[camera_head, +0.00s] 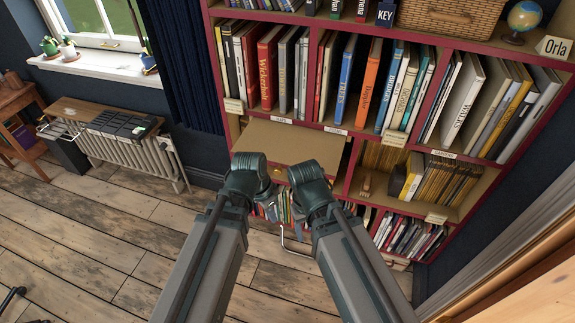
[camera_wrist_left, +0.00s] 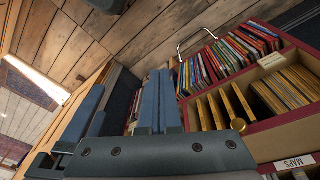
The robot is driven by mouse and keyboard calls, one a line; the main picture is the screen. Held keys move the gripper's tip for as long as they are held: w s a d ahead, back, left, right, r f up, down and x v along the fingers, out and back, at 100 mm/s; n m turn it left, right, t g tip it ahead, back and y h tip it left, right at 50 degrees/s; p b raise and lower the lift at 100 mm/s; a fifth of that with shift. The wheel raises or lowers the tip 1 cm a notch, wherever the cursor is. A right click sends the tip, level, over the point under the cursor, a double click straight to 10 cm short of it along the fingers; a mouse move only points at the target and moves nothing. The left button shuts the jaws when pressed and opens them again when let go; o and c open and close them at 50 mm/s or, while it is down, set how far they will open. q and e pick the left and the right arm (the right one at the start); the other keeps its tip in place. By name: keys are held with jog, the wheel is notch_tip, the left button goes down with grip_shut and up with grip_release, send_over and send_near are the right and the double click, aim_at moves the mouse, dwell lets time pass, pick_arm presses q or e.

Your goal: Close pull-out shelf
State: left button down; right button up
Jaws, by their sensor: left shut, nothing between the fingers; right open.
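The pull-out shelf (camera_head: 292,142) is a flat tan board in the middle of the red bookcase. It sticks out below the labelled row of large books, and its front edge is partly hidden behind my arms. Whether either touches the board cannot be told.
The bookcase (camera_head: 347,130) is packed with books and labels. A metal handle (camera_head: 290,243) shows near the low books. A radiator (camera_head: 128,155) and a wooden table (camera_head: 20,110) stand to the left. The plank floor (camera_head: 90,240) between is clear. A globe (camera_head: 525,16) sits at top right.

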aim_at(304, 138)
pick_arm(q)
jog(key=w+a+r+m+t+h+p, duration=0.2)
jog(key=w+r+m+t+h+p, duration=0.15)
jog(key=w+r+m, duration=0.5)
jog(key=w+d+f+m+b, duration=0.1)
jog(key=w+d+f+b, duration=0.5)
jog(key=w+f+b, duration=0.2)
jog(key=shift+d+h, duration=0.2)
jog(key=shift+h, duration=0.15)
jog(key=shift+w, duration=0.2)
jog(key=w+d, duration=0.1)
jog(key=w, duration=0.4)
jog(key=w+d, duration=0.2)
jog(key=w, duration=0.3)
jog(key=w+d, duration=0.2)
jog(key=w, duration=0.4)
jog(key=shift+d, duration=0.1)
